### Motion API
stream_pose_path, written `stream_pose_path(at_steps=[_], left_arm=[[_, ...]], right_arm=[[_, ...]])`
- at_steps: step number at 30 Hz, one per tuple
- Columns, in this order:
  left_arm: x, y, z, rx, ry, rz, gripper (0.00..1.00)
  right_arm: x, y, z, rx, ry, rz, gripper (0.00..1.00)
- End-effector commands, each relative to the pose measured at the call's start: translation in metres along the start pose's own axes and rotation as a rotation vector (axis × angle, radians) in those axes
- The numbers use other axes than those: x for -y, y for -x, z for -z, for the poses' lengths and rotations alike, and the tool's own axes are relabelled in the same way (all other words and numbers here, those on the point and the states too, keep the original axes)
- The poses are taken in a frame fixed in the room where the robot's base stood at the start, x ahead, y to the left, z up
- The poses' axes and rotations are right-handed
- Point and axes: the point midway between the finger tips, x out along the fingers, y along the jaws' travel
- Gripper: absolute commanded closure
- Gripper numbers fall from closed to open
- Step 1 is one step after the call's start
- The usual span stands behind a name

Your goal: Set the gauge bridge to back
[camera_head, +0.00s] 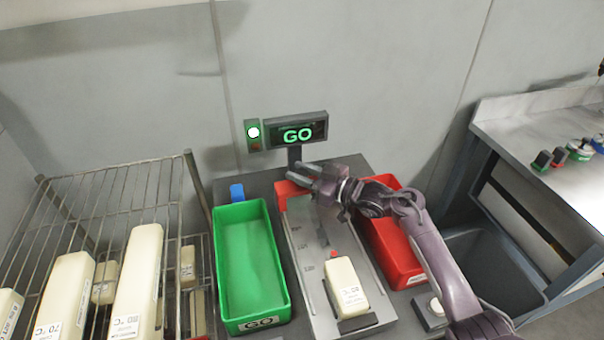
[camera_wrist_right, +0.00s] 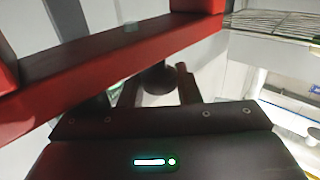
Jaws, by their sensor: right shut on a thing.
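The red gauge bridge (camera_head: 288,190) stands at the back end of the grey gauge plate (camera_head: 305,245), close to the display post; most of it is hidden behind my gripper and arm. In the right wrist view the red bar of the bridge (camera_wrist_right: 115,62) crosses the upper left, with a dark round knob (camera_wrist_right: 157,78) at its near side. My right gripper (camera_head: 312,174) is over the bridge and shut on its knob. A cream block (camera_head: 345,280) with a label lies at the front of the plate, clear of the bridge. My left gripper is not in view.
A green GO tray (camera_head: 243,318) is left of the plate, a red tray (camera_head: 395,250) right. A display (camera_head: 297,131) reads GO beside a lit lamp (camera_head: 253,132). A wire rack (camera_head: 110,185) holds several cream blocks. A grey bin (camera_head: 490,265) and bench are at right.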

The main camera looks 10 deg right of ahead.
Motion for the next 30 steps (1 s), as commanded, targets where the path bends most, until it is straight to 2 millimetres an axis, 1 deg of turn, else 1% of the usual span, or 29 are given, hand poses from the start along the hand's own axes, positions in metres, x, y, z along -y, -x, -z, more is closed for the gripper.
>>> stream_pose_path(at_steps=[1,5,13,17,20,23,30], left_arm=[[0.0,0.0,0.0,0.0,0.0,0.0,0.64],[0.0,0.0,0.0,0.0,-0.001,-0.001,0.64],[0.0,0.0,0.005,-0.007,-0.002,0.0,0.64],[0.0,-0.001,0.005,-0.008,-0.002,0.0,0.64],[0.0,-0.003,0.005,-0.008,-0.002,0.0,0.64],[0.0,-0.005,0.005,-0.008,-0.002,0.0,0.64],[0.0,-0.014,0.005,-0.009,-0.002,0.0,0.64]], right_arm=[[-0.004,0.0,0.004,-0.006,0.007,-0.01,0.68],[-0.003,0.0,0.004,-0.005,0.006,-0.008,0.51],[-0.002,0.0,0.003,-0.004,0.004,-0.005,0.5],[-0.002,0.0,0.011,-0.004,0.007,-0.004,0.5],[-0.002,0.0,0.026,-0.006,0.009,-0.004,0.5],[-0.002,0.0,0.048,-0.007,0.01,-0.004,0.5],[-0.002,-0.001,0.108,-0.007,0.011,-0.004,0.5]])
